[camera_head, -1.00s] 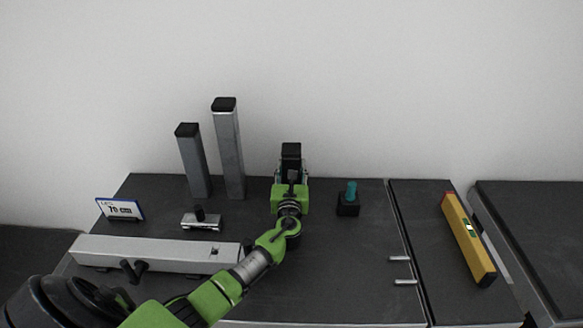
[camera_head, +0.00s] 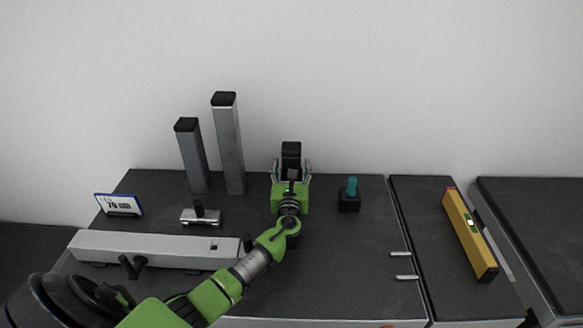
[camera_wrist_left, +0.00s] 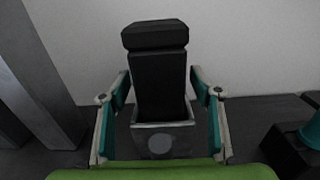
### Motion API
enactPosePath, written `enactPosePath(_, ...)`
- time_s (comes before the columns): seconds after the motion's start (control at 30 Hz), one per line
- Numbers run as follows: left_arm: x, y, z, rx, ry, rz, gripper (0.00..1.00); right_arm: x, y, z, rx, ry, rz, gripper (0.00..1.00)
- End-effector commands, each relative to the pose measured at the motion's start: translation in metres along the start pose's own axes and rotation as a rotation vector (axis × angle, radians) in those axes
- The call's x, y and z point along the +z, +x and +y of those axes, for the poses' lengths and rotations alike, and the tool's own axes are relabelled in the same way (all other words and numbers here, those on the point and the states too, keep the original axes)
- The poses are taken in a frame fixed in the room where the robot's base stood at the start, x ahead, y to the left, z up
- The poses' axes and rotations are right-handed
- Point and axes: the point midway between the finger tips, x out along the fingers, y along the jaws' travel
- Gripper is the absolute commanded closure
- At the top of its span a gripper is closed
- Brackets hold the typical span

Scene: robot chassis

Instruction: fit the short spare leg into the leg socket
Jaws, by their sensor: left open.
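A short dark leg with a black cap (camera_head: 291,149) stands upright beyond my left gripper (camera_head: 291,173). In the left wrist view the leg (camera_wrist_left: 158,75) has its lower end inside a grey metal socket (camera_wrist_left: 162,140) with a round mark on its front. The left gripper (camera_wrist_left: 159,92) is open, with one teal-padded finger on each side of the leg and visible gaps between. The depth of the leg inside the socket is hidden. My right gripper is not in view.
Two taller grey legs (camera_head: 193,160) (camera_head: 228,145) stand at back left. A teal-topped black block (camera_head: 349,196) stands right. A yellow level (camera_head: 468,235) lies farther right.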

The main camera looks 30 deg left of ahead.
Motion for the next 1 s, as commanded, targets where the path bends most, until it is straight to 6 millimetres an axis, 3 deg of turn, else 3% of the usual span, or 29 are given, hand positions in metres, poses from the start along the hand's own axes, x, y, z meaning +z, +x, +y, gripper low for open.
enactPosePath(0.23,0.0,-0.022,-0.001,-0.002,-0.001,-0.001,0.42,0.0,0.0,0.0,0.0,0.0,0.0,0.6)
enactPosePath(0.5,0.001,-0.078,-0.001,-0.002,-0.001,-0.002,0.42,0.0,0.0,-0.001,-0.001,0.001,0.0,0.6)
enactPosePath(0.7,0.002,-0.109,-0.001,-0.001,-0.001,-0.004,0.42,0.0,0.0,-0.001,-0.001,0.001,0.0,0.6)
enactPosePath(1.0,0.003,-0.12,0.0,0.0,-0.001,-0.007,0.42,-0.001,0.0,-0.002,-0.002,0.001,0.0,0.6)
